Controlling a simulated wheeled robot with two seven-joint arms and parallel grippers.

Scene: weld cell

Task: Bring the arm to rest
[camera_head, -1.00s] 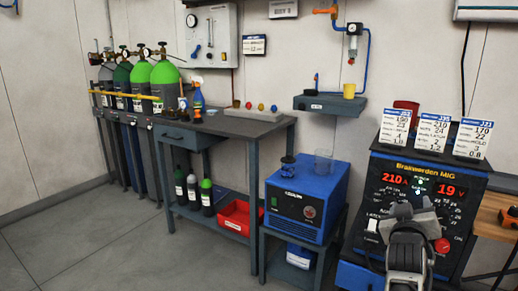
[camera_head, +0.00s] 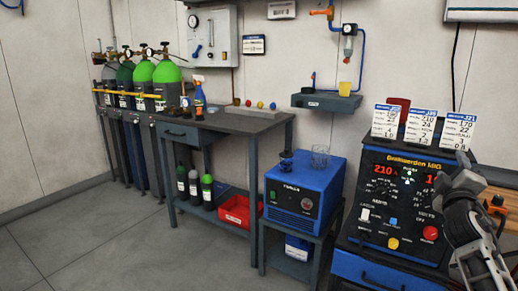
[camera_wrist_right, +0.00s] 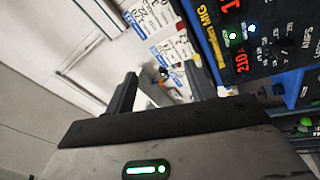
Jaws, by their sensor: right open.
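My right gripper (camera_head: 462,184) is at the right edge of the head view, in front of the right side of the welding machine (camera_head: 392,218). In the right wrist view its two fingers (camera_wrist_right: 163,92) stand apart with nothing between them. The welding machine's panel also shows in the right wrist view (camera_wrist_right: 262,42), beside the fingers. My right arm hides part of the machine's right display and knobs. My left gripper is not in view.
A blue box unit (camera_head: 305,195) stands on a low stand left of the machine. A grey workbench (camera_head: 235,122) with a spray bottle (camera_head: 199,100) and green-topped gas cylinders (camera_head: 166,80) are further left. White cards (camera_head: 421,127) stand on the machine. The floor at the left is clear.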

